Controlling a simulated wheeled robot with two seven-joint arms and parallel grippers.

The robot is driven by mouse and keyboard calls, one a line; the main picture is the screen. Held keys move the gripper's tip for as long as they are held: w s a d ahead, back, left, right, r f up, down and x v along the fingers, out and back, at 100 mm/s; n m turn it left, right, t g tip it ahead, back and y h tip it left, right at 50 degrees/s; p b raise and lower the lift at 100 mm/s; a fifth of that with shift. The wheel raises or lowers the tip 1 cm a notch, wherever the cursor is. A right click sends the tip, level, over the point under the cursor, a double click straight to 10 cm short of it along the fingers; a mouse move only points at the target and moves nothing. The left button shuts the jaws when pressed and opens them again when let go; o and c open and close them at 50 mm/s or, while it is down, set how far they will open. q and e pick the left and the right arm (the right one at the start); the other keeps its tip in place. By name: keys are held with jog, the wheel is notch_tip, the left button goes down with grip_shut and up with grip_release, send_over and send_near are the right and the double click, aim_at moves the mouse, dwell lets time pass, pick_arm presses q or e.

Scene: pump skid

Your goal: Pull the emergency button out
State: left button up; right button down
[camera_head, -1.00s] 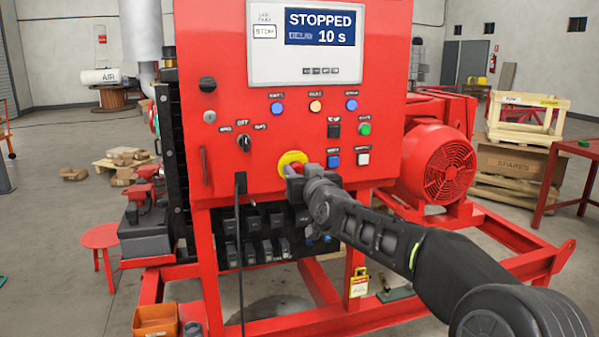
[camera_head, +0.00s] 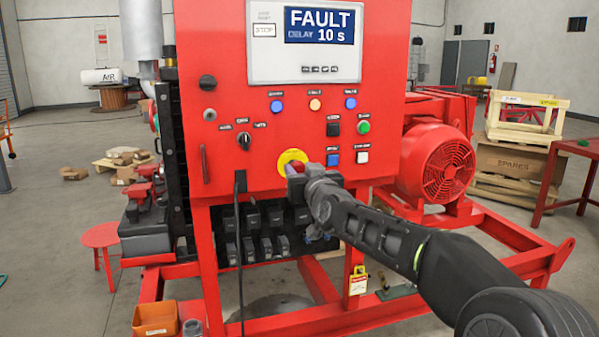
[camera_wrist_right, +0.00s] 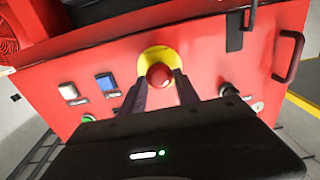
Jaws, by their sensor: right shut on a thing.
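The emergency button is a red mushroom head on a yellow round plate, low on the red control panel (camera_head: 225,120). In the right wrist view the red emergency button (camera_wrist_right: 159,75) stands in front of its yellow plate (camera_wrist_right: 160,55). My right gripper (camera_wrist_right: 160,88) has one finger on each side of the red head and is shut on it. In the head view my right gripper (camera_head: 298,178) covers much of the button, and the yellow plate (camera_head: 291,156) shows above it. The display (camera_head: 319,25) reads FAULT, DELAY 10 s. My left gripper is not in view.
Blue (camera_head: 333,160) and white (camera_head: 362,157) push buttons sit just right of the emergency button. A black selector switch (camera_head: 244,142) and a black cable (camera_head: 240,215) are to its left. Red skid rails (camera_head: 320,313) run below; a red motor (camera_head: 440,165) stands right.

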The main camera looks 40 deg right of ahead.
jog(key=c, duration=0.9)
grip_release()
jog(key=shift+c, duration=0.2)
jog(key=shift+s, duration=0.1)
jog(key=v, duration=0.7)
jog(key=shift+s+a+b, duration=0.2)
jog(key=shift+s+b, duration=0.1)
jog(key=shift+b, duration=0.1)
